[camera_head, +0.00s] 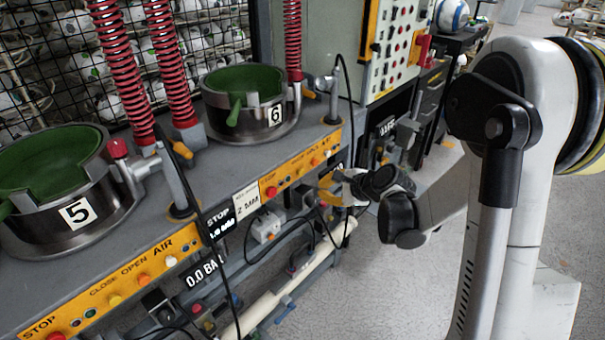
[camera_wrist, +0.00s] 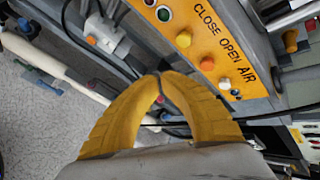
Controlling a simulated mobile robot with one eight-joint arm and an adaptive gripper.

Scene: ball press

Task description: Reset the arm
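My gripper (camera_head: 326,189) is in front of the orange control panel (camera_head: 302,160) below press 6 in the head view. Its yellow fingers point left toward the machine. In the wrist view the two curved yellow fingers of my gripper (camera_wrist: 160,76) come together at their tips, with nothing seen between them. My white arm (camera_head: 440,192) reaches in from the right, bent at the elbow. The panel with its "CLOSE OPEN AIR" buttons also shows in the wrist view (camera_wrist: 232,50), beyond and to the right of the fingertips. No contact with it shows.
Press 6 (camera_head: 250,110) and press 5 (camera_head: 75,205), both with green bowls, stand on the grey bench (camera_head: 165,225). Cables and a white pipe (camera_head: 285,290) run below the panel. A control cabinet (camera_head: 397,45) stands behind. Grey floor at right of the bench is free.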

